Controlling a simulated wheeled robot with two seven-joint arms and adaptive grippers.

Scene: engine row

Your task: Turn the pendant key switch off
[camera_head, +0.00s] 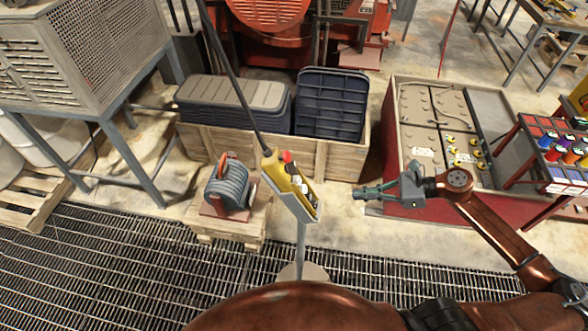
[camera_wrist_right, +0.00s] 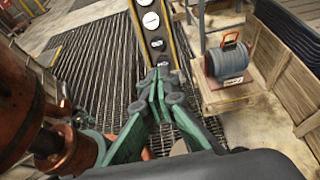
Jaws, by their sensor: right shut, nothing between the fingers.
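The yellow pendant (camera_head: 279,176) hangs tilted from a dark cable in the middle of the head view, with a red knob (camera_head: 287,156) near its top. In the right wrist view the pendant's dark face (camera_wrist_right: 154,38) has yellow edges and a column of round white-marked controls. I cannot tell which one is the key switch or how it is turned. My right gripper (camera_head: 360,192) is shut and empty, to the right of the pendant and apart from it in the head view. In the wrist view its fingertips (camera_wrist_right: 160,82) overlap the pendant's lower end; contact cannot be told. My left gripper is not in view.
A grey coil unit with an orange handle (camera_head: 228,184) sits on a wooden pallet left of the pendant. A wooden crate (camera_head: 345,160) with dark bins stands behind. A red-sided cabinet (camera_head: 430,212) is behind my right arm. Dark floor grating (camera_head: 110,260) lies in front.

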